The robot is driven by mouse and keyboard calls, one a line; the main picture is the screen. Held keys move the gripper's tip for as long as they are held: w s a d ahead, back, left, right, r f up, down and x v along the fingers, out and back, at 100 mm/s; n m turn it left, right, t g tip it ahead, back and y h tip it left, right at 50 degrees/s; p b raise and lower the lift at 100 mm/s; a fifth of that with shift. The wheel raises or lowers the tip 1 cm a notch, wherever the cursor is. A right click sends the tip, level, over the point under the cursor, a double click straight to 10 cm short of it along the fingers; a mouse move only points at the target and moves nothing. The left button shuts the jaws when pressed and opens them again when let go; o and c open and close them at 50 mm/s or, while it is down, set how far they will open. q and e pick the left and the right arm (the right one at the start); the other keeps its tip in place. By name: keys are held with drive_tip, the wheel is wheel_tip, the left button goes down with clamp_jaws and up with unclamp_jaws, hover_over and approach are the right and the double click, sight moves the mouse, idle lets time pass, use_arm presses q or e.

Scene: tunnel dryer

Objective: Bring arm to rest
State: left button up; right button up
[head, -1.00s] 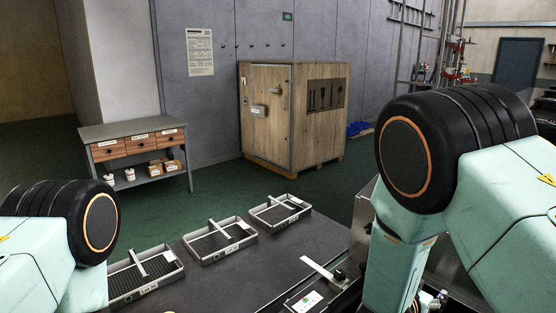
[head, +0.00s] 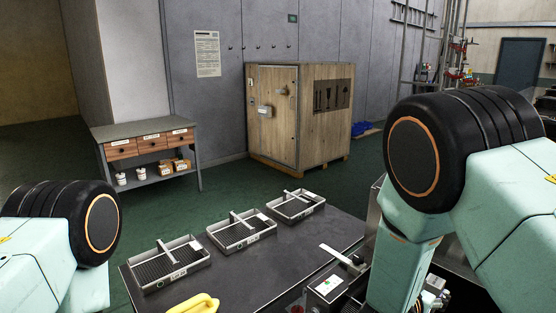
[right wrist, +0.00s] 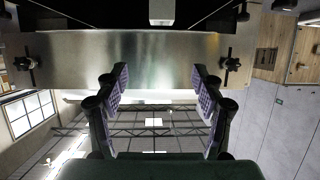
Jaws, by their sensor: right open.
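My right arm (head: 400,265) comes in at the right of the head view, its forearm hanging down past the table's right side. In the right wrist view my right gripper (right wrist: 158,85) is open, with two purple-padded fingers apart and nothing between them. A brushed metal panel (right wrist: 140,55) with a black knob at each side shows beyond the fingertips; I cannot tell whether they touch it. My left arm (head: 40,270) shows at the lower left of the head view. Its gripper is out of view.
A dark table (head: 290,255) holds three wire-mesh trays (head: 195,258) in a row. A yellow object (head: 195,304) is cut off at the bottom edge. A small device with a metal lever (head: 338,256) sits near my right forearm. A wooden crate (head: 325,130) and drawer bench (head: 150,130) stand behind.

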drive_tip(key=s+a+f+n+g+y+b, duration=0.1)
drive_tip(key=s+a+f+n+y, duration=0.2)
drive_tip(key=s+f, duration=0.4)
drive_tip(key=s+a+f+n+g+y+b, duration=0.25)
drive_tip(key=s+f+n, duration=0.2)
drive_tip(key=f, duration=0.35)
use_arm(q)
wheel_tip(320, 180, down, 9)
drive_tip(key=b, duration=0.5)
drive_tip(key=shift+a+b, duration=0.3)
use_arm(e)
drive_tip(key=s+a+f+g+y, duration=0.1)
drive_tip(key=s+f, duration=0.3)
drive_tip(key=s, duration=0.4)
drive_tip(key=s+a+f+n+g+y, duration=0.1)
drive_tip(key=s+f, duration=0.3)
drive_tip(key=s, duration=0.5)
drive_tip(key=s+a+f+g+y, duration=0.2)
drive_tip(key=s+f+g, duration=0.1)
drive_tip(key=s, duration=0.5)
drive_tip(key=shift+s+f+g, duration=0.25)
drive_tip(key=shift+f+g, duration=0.1)
drive_tip(key=shift+f, duration=0.55)
